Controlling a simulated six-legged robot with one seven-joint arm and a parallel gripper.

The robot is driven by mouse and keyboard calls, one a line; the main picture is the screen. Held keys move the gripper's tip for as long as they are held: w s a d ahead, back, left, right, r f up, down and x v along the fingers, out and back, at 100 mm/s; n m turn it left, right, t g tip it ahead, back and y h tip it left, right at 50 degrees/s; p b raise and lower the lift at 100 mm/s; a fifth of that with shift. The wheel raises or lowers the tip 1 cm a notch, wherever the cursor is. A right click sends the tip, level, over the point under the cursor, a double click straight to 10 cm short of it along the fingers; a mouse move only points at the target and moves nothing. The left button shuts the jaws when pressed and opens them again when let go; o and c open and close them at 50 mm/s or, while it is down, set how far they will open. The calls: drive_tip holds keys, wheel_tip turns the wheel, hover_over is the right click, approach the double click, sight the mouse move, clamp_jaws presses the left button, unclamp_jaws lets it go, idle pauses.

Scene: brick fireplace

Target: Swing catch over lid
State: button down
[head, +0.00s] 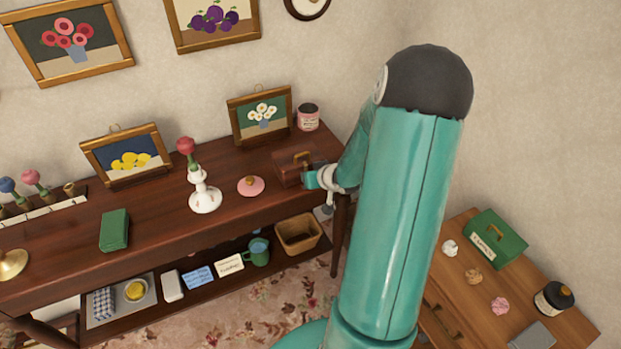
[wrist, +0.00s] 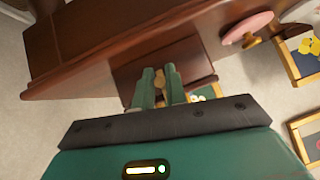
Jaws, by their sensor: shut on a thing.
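A dark reddish-brown wooden box (head: 288,170) with a brass handle on its lid stands near the right end of the long table. It also shows in the wrist view (wrist: 130,72), straight ahead of my fingers. My gripper (head: 314,178) is at the box's right side in the head view. In the wrist view, my teal fingers (wrist: 160,78) are close together at a small brass catch (wrist: 168,74) on the box and are shut on it. The fingers hide part of the catch, so I cannot tell its exact angle. The lid looks down.
A pink lid with a knob (head: 251,186), a white candlestick (head: 204,195) and a pink tin (head: 308,117) stand near the box. A framed flower picture (head: 262,115) leans behind it. A side table with a green box (head: 495,240) is at right.

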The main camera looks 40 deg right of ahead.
drive_tip(key=shift+a, duration=0.3)
drive_tip(key=c, duration=1.5)
unclamp_jaws()
drive_tip(key=shift+d, duration=0.15)
drive_tip(key=shift+r, duration=0.1)
drive_tip(key=shift+s+r, duration=0.2)
drive_tip(key=shift+s, duration=0.1)
drive_tip(key=v, duration=1.3)
drive_tip(key=shift+w, duration=0.1)
